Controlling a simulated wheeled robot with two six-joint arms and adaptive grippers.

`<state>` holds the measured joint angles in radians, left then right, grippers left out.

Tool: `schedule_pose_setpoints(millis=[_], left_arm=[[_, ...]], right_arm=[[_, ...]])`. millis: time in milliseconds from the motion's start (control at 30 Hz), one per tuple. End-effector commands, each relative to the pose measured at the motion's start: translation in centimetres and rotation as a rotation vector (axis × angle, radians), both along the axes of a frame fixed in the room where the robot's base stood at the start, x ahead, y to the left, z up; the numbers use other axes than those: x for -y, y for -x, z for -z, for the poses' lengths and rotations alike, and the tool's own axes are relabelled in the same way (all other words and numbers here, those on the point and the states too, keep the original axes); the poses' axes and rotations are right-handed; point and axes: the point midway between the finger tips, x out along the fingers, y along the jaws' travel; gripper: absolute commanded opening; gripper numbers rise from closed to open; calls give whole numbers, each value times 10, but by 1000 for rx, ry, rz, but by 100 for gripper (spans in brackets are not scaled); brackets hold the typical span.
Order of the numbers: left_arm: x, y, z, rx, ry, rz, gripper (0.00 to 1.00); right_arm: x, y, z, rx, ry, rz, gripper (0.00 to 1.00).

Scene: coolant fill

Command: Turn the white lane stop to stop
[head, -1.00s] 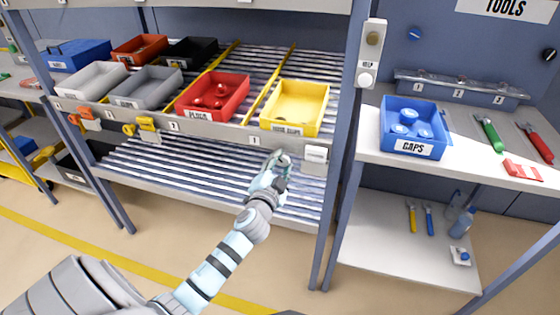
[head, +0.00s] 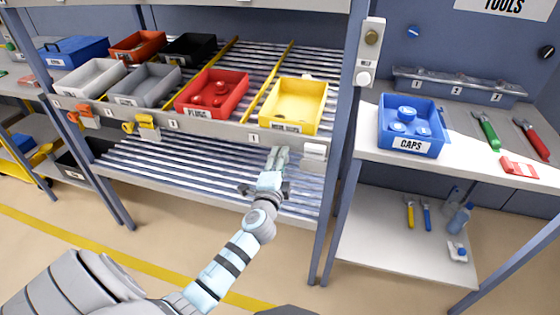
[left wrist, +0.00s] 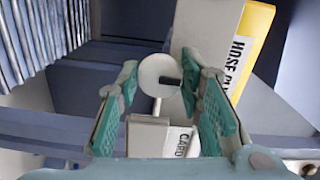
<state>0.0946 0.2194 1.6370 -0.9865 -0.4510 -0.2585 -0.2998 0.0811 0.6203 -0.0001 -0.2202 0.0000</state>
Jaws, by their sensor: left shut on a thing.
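The white lane stop (left wrist: 158,76) shows in the left wrist view as a round white piece with a dark slot, on a short stem. My left gripper (left wrist: 159,88) has its teal fingers on both sides of this round piece and is shut on it. In the head view my left gripper (head: 277,157) is at the shelf's front rail, below the yellow bin; its fingers hide the lane stop there. A white box marked CARD (left wrist: 146,140) sits close to the stem. My right gripper is not in view.
The yellow hose clips bin (head: 293,104) is just above my left gripper, with the red plugs bin (head: 212,92) to its left. A shelf post (head: 338,150) stands close on the right. Orange (head: 88,114) and yellow (head: 144,124) stops sit along the rail to the left.

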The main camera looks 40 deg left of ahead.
Motion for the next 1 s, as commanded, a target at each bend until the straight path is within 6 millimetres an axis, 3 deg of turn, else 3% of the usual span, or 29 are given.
schedule_pose_setpoints(millis=[400,433,533,867,1000], left_arm=[[0,0,0,-1,-5,1,0],[0,0,0,-1,-5,1,37],[0,0,0,-1,-4,0,53],[1,2,0,-2,-5,0,54],[9,19,1,-2,-2,0,54]], right_arm=[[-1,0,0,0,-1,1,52],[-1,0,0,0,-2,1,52],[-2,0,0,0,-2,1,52],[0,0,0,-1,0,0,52],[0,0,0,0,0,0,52]])
